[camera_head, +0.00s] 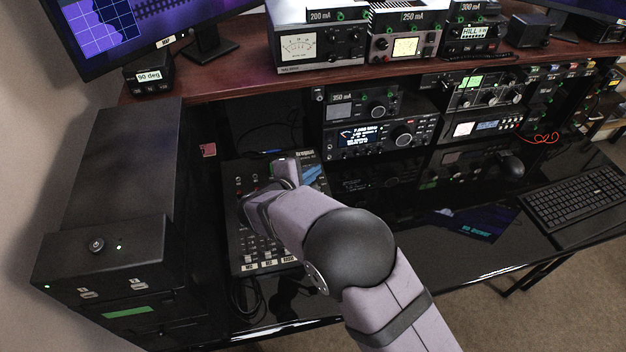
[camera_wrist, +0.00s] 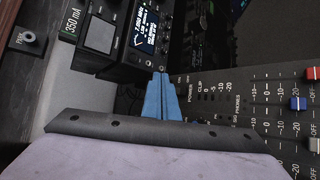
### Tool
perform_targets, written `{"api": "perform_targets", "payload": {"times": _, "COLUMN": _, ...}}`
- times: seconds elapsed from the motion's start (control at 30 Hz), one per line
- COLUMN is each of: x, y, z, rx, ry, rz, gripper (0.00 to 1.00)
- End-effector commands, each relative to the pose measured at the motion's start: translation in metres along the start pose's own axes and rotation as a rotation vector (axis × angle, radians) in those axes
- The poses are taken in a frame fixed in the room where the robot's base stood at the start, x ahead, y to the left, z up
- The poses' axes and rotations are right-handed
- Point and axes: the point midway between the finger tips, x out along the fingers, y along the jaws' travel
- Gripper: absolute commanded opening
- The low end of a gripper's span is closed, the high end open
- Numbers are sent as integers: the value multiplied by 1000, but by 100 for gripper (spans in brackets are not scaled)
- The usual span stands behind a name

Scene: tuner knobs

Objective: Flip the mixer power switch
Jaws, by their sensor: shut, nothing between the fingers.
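The mixer (camera_head: 245,258) is a dark panel with knobs and faders, lying on the black desk, partly covered by my arm in the head view. In the wrist view its panel (camera_wrist: 252,98) fills the right side, with "POWER" and "CLIP" lettering near its left edge. My gripper (camera_wrist: 161,77) shows there as two blue fingers, shut together and empty, just left of the "POWER" lettering. I cannot tell whether the fingertips touch the mixer. The power switch itself is not clearly visible.
A radio (camera_head: 380,136) with a lit display stands behind the mixer, close to the fingertips in the wrist view. A tall black case (camera_head: 115,175) stands left of the mixer. The desk between is mostly clear.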

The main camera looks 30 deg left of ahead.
Motion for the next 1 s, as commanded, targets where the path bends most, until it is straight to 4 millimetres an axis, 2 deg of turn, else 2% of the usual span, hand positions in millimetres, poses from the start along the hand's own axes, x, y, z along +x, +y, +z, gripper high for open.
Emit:
{"api": "perform_targets", "payload": {"times": 0.2, "x": 20, "y": -16, "z": -14, "rx": 1, "ry": -1, "rz": 1, "gripper": 0}}
{"api": "perform_targets", "payload": {"times": 0.4, "x": 28, "y": -21, "z": -20, "rx": 1, "ry": -1, "rz": 1, "gripper": 0}}
{"api": "perform_targets", "payload": {"times": 1.0, "x": 30, "y": -22, "z": -21, "rx": 0, "ry": -1, "rz": 0, "gripper": 0}}
